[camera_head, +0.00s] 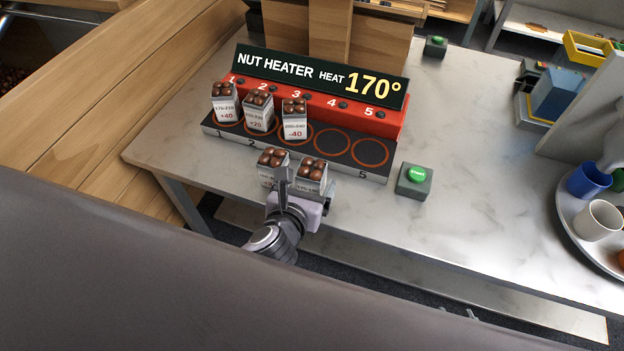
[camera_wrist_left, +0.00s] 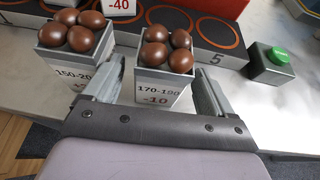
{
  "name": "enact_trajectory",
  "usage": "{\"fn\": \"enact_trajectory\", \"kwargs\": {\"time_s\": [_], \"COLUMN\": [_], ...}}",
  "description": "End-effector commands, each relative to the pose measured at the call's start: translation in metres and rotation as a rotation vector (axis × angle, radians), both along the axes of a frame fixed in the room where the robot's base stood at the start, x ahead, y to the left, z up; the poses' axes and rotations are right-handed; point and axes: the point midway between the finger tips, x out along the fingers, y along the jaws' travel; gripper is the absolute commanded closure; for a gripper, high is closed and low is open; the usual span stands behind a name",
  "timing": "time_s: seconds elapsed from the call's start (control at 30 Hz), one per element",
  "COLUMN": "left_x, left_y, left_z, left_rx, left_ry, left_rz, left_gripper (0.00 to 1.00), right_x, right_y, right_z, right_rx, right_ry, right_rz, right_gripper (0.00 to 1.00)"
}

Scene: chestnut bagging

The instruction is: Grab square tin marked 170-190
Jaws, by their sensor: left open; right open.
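The square tin marked 170-190 (camera_wrist_left: 158,92), with -10 below, holds several brown chestnuts. It stands on the counter just in front of the nut heater, and it also shows in the head view (camera_head: 317,187). My left gripper (camera_wrist_left: 165,88) is open with one finger on each side of this tin, its left finger in the gap to the neighbouring tin. The tin marked 150-20-something (camera_wrist_left: 75,73) stands just to the left, its label partly hidden by that finger. In the head view my left gripper (camera_head: 305,180) partly covers both tins. My right gripper is not in view.
The nut heater (camera_head: 375,121) shows 170°, with three tins on spots 1 to 3; spots 4 and 5 are empty. A green-button box (camera_head: 414,181) stands right of it. A tray (camera_head: 577,238) with cups is at far right. The counter between is clear.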

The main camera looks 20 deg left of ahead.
Motion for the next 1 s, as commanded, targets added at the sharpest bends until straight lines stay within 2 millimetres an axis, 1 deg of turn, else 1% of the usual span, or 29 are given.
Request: {"fn": "enact_trajectory", "kwargs": {"time_s": [0.03,0.1,0.23,0.37,0.57,0.6,0.67,0.7,0.77,0.8,1.0], "left_x": [0.009,0.019,0.033,0.039,0.039,0.039,0.039,0.039,0.039,0.039,0.039], "left_y": [0.000,0.000,0.000,0.000,0.000,0.000,0.000,0.000,0.000,0.000,0.000], "left_z": [-0.004,-0.008,-0.014,-0.016,-0.016,-0.016,-0.016,-0.016,-0.016,-0.016,-0.016], "left_rx": [-0.001,-0.003,-0.003,-0.003,-0.003,-0.003,-0.003,-0.003,-0.003,-0.003,-0.004], "left_ry": [-0.001,-0.001,0.000,0.001,0.001,0.001,0.001,0.001,0.001,0.001,0.000], "left_rz": [0.002,0.001,0.001,0.000,0.000,0.000,0.000,0.000,0.000,0.000,-0.001], "left_gripper": [0.15,0.15,0.15,0.15,0.15,0.18,0.38,0.51,0.70,0.74,0.74], "right_x": [0.000,0.000,0.000,0.000,-0.001,-0.001,-0.001,-0.001,-0.001,-0.001,-0.001], "right_y": [0.000,0.000,0.000,0.000,0.000,0.000,0.000,0.000,0.000,0.000,0.000], "right_z": [-0.002,-0.004,-0.006,-0.006,-0.006,-0.006,-0.006,-0.006,-0.006,-0.006,-0.006], "right_rx": [0.000,0.000,0.001,0.001,0.001,0.001,0.001,0.001,0.001,0.001,0.001], "right_ry": [0.000,0.001,0.001,0.001,0.001,0.001,0.001,0.001,0.001,0.001,0.001], "right_rz": [0.000,0.000,-0.001,-0.001,-0.001,-0.001,-0.001,-0.001,-0.001,-0.001,-0.001], "right_gripper": [0.57,0.57,0.57,0.57,0.57,0.57,0.57,0.57,0.57,0.57,0.57]}}
